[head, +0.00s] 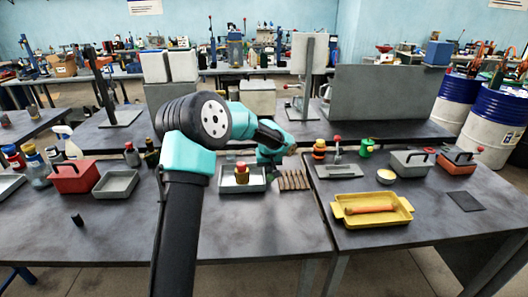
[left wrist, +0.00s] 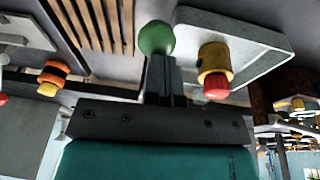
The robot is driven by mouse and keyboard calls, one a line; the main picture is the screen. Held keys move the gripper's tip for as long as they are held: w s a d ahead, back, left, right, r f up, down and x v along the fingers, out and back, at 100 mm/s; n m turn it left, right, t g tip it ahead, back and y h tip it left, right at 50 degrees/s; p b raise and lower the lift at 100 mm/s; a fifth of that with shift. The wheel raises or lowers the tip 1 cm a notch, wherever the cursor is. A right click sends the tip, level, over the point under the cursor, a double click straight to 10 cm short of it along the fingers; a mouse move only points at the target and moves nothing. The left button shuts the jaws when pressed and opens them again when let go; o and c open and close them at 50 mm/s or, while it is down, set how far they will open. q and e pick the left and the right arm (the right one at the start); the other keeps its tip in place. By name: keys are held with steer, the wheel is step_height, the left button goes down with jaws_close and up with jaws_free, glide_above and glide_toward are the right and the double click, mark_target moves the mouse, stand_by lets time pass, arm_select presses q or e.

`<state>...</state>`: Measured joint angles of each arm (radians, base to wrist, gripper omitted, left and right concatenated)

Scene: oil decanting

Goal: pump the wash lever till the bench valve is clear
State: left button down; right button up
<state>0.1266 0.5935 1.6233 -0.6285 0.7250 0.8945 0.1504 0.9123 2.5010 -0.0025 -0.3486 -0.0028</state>
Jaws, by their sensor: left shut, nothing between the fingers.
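A brass bench valve (head: 241,176) with a red top stands in a shallow grey tray (head: 224,188) on the left bench. The valve (left wrist: 213,62) and tray (left wrist: 272,42) also show in the left wrist view. My left gripper (head: 268,160) is behind and right of the tray, with its fingers shut and empty. In the left wrist view, a green ball knob (left wrist: 157,37), apparently the wash lever's, lies at the tips of my left gripper (left wrist: 163,62); contact is unclear. In the head view my gripper seems to hide this knob. My right gripper is not in view.
A slatted wooden rack (head: 294,181) lies right of the tray. A red caddy (head: 73,177) and grey bin (head: 116,184) stand left. A yellow tray (head: 372,220) is on the right bench. The left bench's front is mostly clear beside my arm.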

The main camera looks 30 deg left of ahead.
arm_select(q)
steer(key=shift+d+f, duration=0.1)
steer(key=shift+f, duration=0.2)
steer(key=shift+r, duration=0.1)
steer(key=shift+w+a+r, duration=0.1)
steer(key=shift+a+r, duration=0.2)
steer(key=shift+r, duration=0.25)
steer(key=v, duration=1.2)
steer(key=shift+s, duration=0.2)
steer(key=shift+d+f, duration=0.1)
